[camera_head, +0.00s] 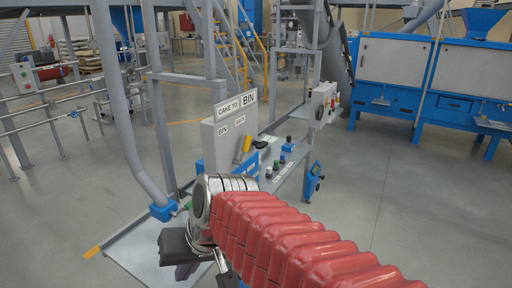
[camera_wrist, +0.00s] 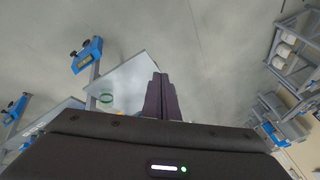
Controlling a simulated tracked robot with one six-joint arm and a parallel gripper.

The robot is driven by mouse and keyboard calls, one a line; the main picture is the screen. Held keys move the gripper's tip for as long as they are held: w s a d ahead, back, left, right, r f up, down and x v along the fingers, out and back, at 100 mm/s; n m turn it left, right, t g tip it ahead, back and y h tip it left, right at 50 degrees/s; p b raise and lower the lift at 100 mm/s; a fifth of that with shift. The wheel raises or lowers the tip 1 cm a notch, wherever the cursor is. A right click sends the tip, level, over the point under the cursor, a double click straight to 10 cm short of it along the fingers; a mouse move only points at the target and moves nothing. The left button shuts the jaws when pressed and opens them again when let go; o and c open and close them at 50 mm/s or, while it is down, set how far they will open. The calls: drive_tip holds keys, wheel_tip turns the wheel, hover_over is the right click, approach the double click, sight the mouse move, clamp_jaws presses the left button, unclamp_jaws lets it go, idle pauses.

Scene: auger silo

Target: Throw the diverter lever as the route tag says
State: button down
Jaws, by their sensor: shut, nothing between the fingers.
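The route tag (camera_head: 229,107) reads "CAKE TO BIN" and stands atop a grey diverter panel (camera_head: 208,145). The panel has two small labels: the left one (camera_head: 222,130) reads "BIN", and the right one (camera_head: 240,119) is too small to read surely. A yellow handle (camera_head: 247,142), apparently the diverter lever, sits at the panel's right side, leaning up and right. My gripper (camera_head: 185,272) is low and left of the panel, apart from the lever. Its dark fingers (camera_wrist: 160,95) are shut and empty in the wrist view. The lever cannot be made out there.
A bench with several knobs (camera_head: 283,158) extends right of the panel. A grey pipe (camera_head: 125,130) and steel posts stand left of it. Open floor (camera_head: 390,200) lies farther right.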

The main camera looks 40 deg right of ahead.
drive_tip(key=w+d+r+m+t+y, duration=0.25)
drive_tip(key=w+d+m, duration=0.25)
drive_tip(key=w+d, duration=0.35)
drive_tip(key=w+d+r+m+t+y, duration=0.1)
drive_tip(key=w+d+m+t, duration=0.2)
drive_tip(key=w+d+m, duration=0.45)
drive_tip(key=w+d+m+t+h, duration=0.1)
drive_tip(key=d+m+t+h, duration=0.1)
drive_tip(key=d, duration=1.2)
drive_tip(key=w+d+m+t+h, duration=0.2)
drive_tip(key=d+m, duration=0.3)
drive_tip(key=d, duration=0.9)
drive_tip(key=shift+w+r+t+h, duration=0.15)
drive_tip(key=shift+r+t+h, duration=0.25)
drive_tip(key=shift+t, duration=0.45)
drive_tip(key=shift+w+f, duration=0.1)
drive_tip(key=w+f, duration=0.1)
drive_tip(key=w, duration=0.8)
drive_tip(key=shift+w+a+f, duration=0.25)
drive_tip(key=shift+w+f, duration=0.05)
drive_tip(key=shift+w, duration=0.05)
drive_tip(key=shift+s+d, duration=0.1)
